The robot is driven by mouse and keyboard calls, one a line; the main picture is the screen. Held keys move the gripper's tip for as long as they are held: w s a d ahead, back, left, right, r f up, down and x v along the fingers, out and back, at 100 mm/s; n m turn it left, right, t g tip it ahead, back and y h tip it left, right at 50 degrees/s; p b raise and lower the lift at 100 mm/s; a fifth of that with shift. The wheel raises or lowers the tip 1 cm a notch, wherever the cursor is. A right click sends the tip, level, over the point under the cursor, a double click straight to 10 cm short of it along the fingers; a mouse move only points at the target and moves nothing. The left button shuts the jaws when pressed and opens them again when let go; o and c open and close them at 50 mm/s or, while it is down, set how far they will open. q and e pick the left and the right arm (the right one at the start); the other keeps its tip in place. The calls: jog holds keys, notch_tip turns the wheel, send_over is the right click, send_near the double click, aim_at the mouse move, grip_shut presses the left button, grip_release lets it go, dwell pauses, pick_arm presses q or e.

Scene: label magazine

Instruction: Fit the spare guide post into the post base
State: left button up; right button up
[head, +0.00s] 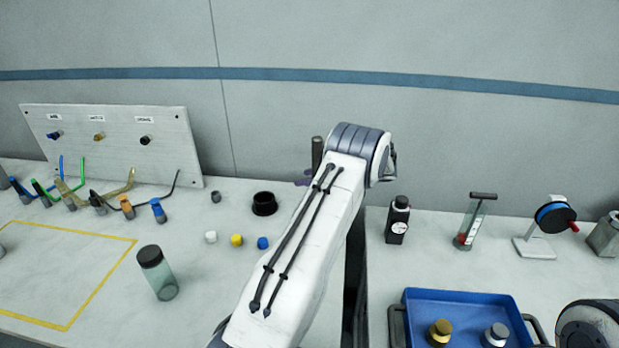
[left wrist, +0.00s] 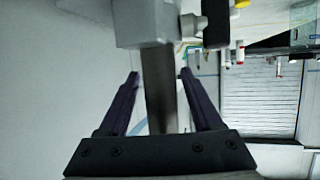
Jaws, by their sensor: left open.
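A dark upright post (head: 316,152), probably the spare guide post, shows behind my left arm near the back of the table; its lower part is hidden. A purple finger of my left gripper (head: 303,179) shows beside it, and the rest is behind the arm. In the left wrist view my left gripper (left wrist: 158,77) is open, and a grey post (left wrist: 160,95) runs between its fingers, with a gap visible on each side. A grey block (left wrist: 145,22) is at the post's upper end in that view. I cannot tell which thing is the post base. My right gripper is out of view.
A black ring-shaped cup (head: 264,204) and small caps (head: 237,240) lie left of my arm. A capped jar (head: 157,272) stands farther left, before a connector panel (head: 112,145). A dark gauge bottle (head: 397,220) and a blue tray (head: 465,300) are on the right.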

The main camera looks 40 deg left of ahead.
pick_arm(q)
jog(key=shift+r+p, duration=0.4)
jog(key=shift+w+d, duration=0.1)
jog(key=shift+d, duration=0.15)
jog(key=b+v, duration=0.3)
jog(key=v, duration=0.8)
jog(key=shift+d+r, duration=0.15)
jog(key=shift+d, duration=0.1)
jog(key=s+d+m+t+h, duration=0.1)
jog(key=s+d+m+h, duration=0.1)
jog(key=s+d+m, duration=0.45)
jog(key=s+d+r+m+t+h, duration=0.1)
jog(key=s+d+m+t+h, duration=0.2)
jog(key=d, duration=0.6)
jog(key=s+d+m+h, duration=0.2)
jog(key=s+d+m, duration=0.2)
jog(key=d+m, duration=0.3)
jog(key=s+d+f+m+h, duration=0.1)
jog(key=s+d+m+h, duration=0.2)
jog(key=s, duration=0.8)
jog(key=s+d+f+m+h, duration=0.2)
jog(key=s+d+m+h, duration=0.2)
jog(key=s+d+m, duration=0.4)
jog(key=s+m, duration=0.1)
jog(key=s, duration=0.3)
jog(key=shift+s+d, duration=0.25)
